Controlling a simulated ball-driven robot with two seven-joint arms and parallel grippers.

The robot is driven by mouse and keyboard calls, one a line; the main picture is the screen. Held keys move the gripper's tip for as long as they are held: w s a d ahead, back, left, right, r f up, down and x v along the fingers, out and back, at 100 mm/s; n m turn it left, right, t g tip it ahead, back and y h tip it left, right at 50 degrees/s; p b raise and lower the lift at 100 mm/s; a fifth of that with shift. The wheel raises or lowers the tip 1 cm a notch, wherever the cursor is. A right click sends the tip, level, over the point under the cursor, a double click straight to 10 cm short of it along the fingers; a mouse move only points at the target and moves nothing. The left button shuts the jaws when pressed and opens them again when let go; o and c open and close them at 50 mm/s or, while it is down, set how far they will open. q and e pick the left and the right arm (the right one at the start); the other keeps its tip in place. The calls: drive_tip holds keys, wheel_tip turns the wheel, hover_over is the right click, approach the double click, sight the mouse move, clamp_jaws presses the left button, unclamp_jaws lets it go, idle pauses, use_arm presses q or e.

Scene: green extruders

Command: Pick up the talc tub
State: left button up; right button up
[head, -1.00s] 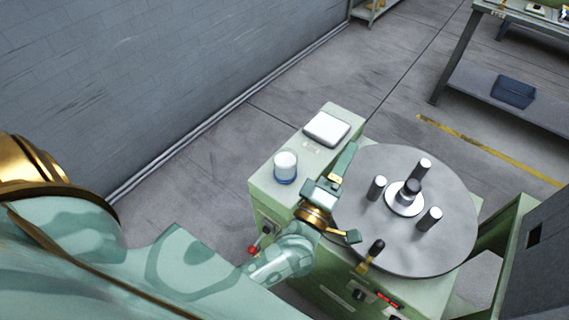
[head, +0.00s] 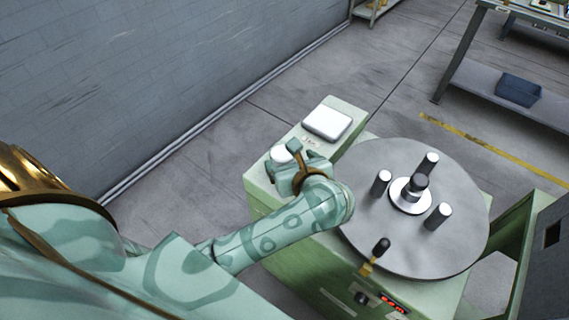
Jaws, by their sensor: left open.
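The talc tub (head: 279,154) is a small tub with a white top, standing on the green machine's cabinet top at its left side. Only part of its white top shows; my left gripper hides the rest. My left gripper (head: 283,160) is open, with its fingers at the near and right sides of the tub. I cannot tell whether the fingers touch it or are around it. My right gripper is not in view.
A white square pad (head: 327,123) lies behind the tub on the green cabinet top (head: 258,180). A grey round turntable (head: 440,245) with several upright pegs is to the right. A black-knobbed lever (head: 381,246) stands in front. A wall runs along the left.

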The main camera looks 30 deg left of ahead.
sight(283, 152)
use_arm(q)
drive_tip(key=shift+b+x, duration=0.3)
drive_tip(key=shift+x, duration=0.55)
drive_tip(key=b+x, duration=0.3)
drive_tip(key=x, duration=0.2)
drive_tip(key=shift+f, duration=0.1)
drive_tip(key=shift+w+a, duration=0.1)
drive_tip(key=shift+a, duration=0.05)
drive_tip(key=c, duration=1.2)
